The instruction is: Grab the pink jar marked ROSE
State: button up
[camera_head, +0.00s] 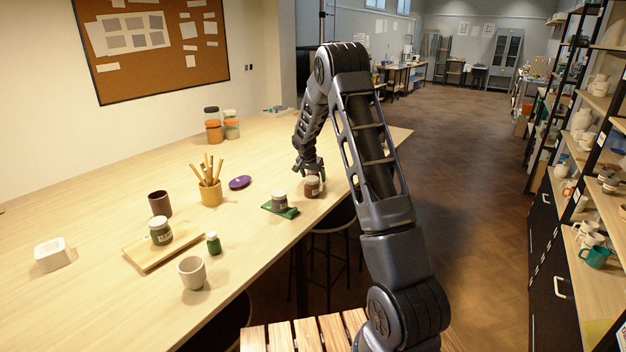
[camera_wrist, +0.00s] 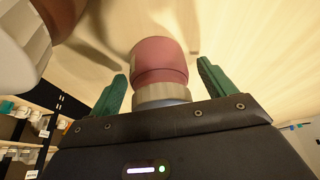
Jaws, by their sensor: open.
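In the wrist view a pink-red jar (camera_wrist: 158,58) with a pale lid (camera_wrist: 160,94) lies between the two green fingertips of my gripper (camera_wrist: 163,84). The fingers are apart, with a gap on each side of the jar. No ROSE marking can be read. In the head view my gripper (camera_head: 308,168) is low over the far right part of the table. The pink jar cannot be clearly made out there; my gripper may hide it.
A brown jar (camera_head: 312,188) stands right beside my gripper; a white-and-brown shape (camera_wrist: 25,45) looms close in the wrist view. A grey-lidded jar (camera_head: 280,200) sits on a green mat (camera_head: 290,212). A purple disc (camera_head: 240,183) and pot of sticks (camera_head: 211,193) stand left.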

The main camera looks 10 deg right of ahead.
jog(key=shift+c, duration=0.4)
jog(key=c, duration=1.1)
jog(key=shift+r, duration=0.1)
jog(key=shift+c, duration=0.2)
